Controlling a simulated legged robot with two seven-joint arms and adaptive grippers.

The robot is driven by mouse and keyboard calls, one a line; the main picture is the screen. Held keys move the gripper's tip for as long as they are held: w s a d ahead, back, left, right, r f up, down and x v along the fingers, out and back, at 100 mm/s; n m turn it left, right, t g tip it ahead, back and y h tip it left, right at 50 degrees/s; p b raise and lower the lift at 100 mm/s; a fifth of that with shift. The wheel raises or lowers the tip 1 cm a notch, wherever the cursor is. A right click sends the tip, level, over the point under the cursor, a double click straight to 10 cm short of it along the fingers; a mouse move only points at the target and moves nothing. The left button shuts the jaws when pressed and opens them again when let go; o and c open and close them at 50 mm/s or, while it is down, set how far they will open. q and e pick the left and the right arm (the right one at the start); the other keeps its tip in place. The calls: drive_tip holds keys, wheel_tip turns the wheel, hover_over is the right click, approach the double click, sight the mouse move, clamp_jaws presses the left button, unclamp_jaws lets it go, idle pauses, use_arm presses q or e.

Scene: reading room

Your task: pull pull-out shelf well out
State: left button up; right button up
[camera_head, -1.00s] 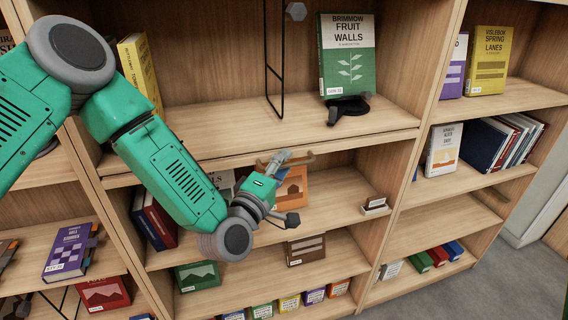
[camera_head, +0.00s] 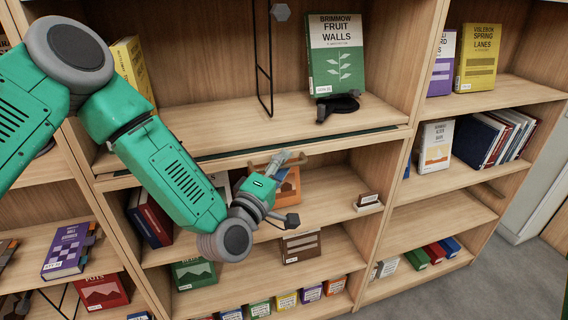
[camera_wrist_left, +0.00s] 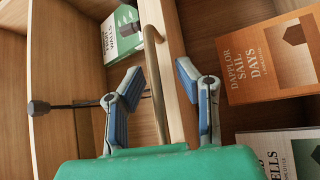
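The pull-out shelf (camera_head: 230,164) is a wooden board under the middle bay's upper shelf, with a bar handle on its front. A thin dark green strip shows between its front and the shelf above. My left gripper (camera_head: 284,187) is at the handle, seen from behind in the head view. In the left wrist view, the metal handle (camera_wrist_left: 155,85) runs between the two blue-grey fingers of my left gripper (camera_wrist_left: 160,82). The fingers stand apart, with gaps to the bar on both sides. Whether any part touches it is unclear. My right gripper is not in view.
A green book (camera_head: 336,55) stands on a black stand on the shelf above. An orange book (camera_head: 287,187) stands on the shelf below, partly behind my gripper. More filled shelves flank the bay. Open floor (camera_head: 500,270) shows at lower right.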

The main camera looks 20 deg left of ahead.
use_arm(q)
drive_tip(key=v, duration=1.1)
drive_tip(key=shift+s+a+f, duration=0.2)
drive_tip(key=shift+s+f, duration=0.05)
drive_tip(key=shift+s, duration=0.05)
drive_tip(key=b+x, duration=0.4)
drive_tip(key=x, duration=0.1)
drive_tip(key=b+x, duration=0.4)
drive_tip(key=x, duration=0.2)
drive_tip(key=shift+d+r+b, duration=0.2)
drive_tip(key=shift+d+b, duration=0.05)
drive_tip(key=shift+b, duration=0.1)
